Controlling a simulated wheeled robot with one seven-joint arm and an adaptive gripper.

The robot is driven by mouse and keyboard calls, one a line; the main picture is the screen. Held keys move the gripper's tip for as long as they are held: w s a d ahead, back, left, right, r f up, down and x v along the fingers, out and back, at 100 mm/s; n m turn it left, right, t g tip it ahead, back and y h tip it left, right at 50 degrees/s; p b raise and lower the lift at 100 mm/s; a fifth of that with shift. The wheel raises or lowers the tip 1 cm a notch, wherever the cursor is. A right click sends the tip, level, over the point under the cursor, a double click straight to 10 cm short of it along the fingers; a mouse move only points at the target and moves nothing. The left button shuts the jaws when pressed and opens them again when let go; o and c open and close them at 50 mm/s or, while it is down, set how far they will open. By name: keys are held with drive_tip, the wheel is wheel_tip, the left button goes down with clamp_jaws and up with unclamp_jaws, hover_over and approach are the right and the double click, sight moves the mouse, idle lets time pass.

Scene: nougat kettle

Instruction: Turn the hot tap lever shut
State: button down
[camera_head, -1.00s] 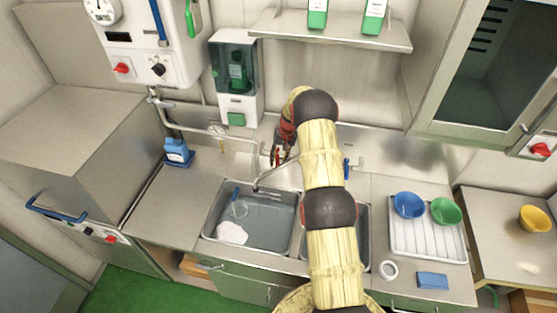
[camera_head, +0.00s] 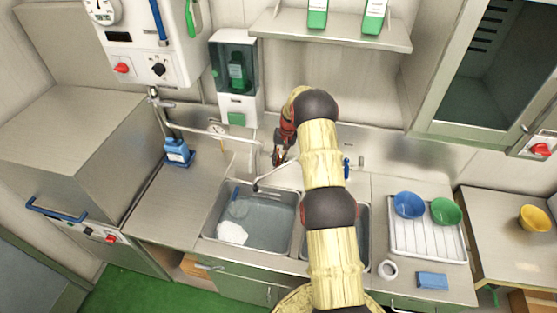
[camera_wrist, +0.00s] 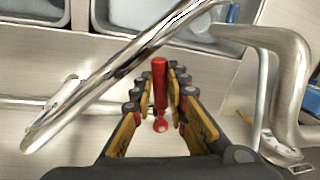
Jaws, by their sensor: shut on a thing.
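The red tap lever (camera_wrist: 160,88) stands between the two fingers of my gripper (camera_wrist: 161,74) in the wrist view. The fingers are closed in on its sides and hold it. In the head view my gripper (camera_head: 280,158) is at the wall behind the sinks, and the lever is mostly hidden there. The chrome spout (camera_wrist: 110,75) crosses just beyond the fingertips in the wrist view. In the head view it reaches over the left sink (camera_head: 208,222).
A blue tap lever (camera_head: 347,167) is on the right, beyond my arm. A bent metal pipe (camera_wrist: 290,90) is close to the right of the fingers in the wrist view. A soap dispenser (camera_head: 236,75) hangs above left. Bowls stand on a rack (camera_head: 430,245) at right.

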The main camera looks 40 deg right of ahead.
drive_tip(key=shift+w, duration=0.1)
drive_tip(key=shift+w+a+f+m+b, duration=0.1)
drive_tip(key=shift+w+a+m+b, duration=0.2)
drive_tip(key=shift+a+m+b, duration=0.5)
drive_tip(key=shift+w+a+m+b, duration=0.15)
drive_tip(key=shift+w+m+b, duration=0.3)
drive_tip(key=shift+m+b, duration=0.25)
drive_tip(key=c, duration=1.8)
unclamp_jaws()
drive_tip(key=shift+c, duration=0.2)
drive_tip(key=shift+o, duration=0.5)
wheel_tip(320, 180, up, 12)
drive_tip(key=s+d, duration=0.1)
drive_tip(key=shift+s+d, duration=0.25)
drive_tip(key=shift+s, duration=0.15)
